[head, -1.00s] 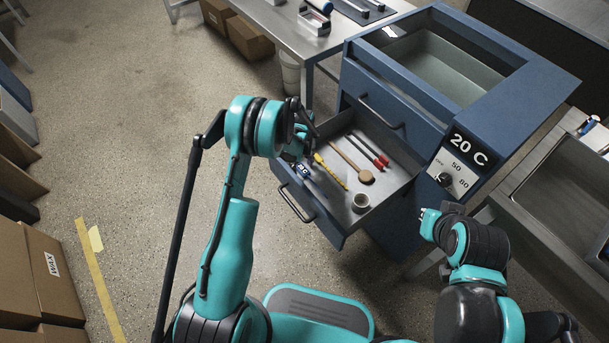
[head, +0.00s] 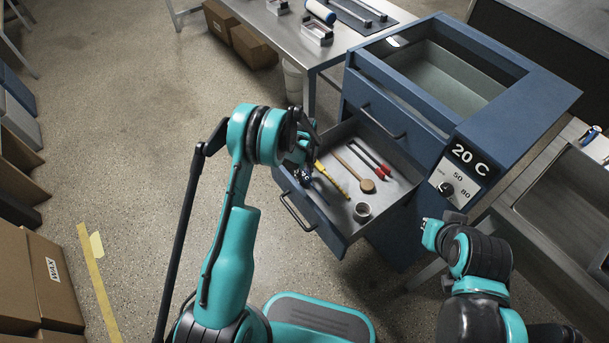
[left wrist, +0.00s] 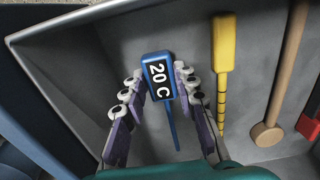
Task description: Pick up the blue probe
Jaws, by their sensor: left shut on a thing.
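The blue probe (left wrist: 158,78) lies in the open drawer (head: 345,233), with a "20 C" display on its head and a thin blue stem. My left gripper (left wrist: 159,72) has its two purple-padded fingers on either side of the head and is shut on it. In the head view the probe (head: 303,174) is partly hidden by the left gripper (head: 304,158). I cannot tell whether it is lifted off the drawer floor. My right gripper (head: 428,233) is apart, right of the drawer by the cabinet; its fingers are too small to read.
Right of the probe lie a yellow probe (left wrist: 222,70), a wooden spoon-like tool (left wrist: 268,133) and red-handled tools (head: 380,168). A small metal cup (head: 362,212) stands near the drawer's front. The blue cabinet (head: 405,85) rises behind the drawer.

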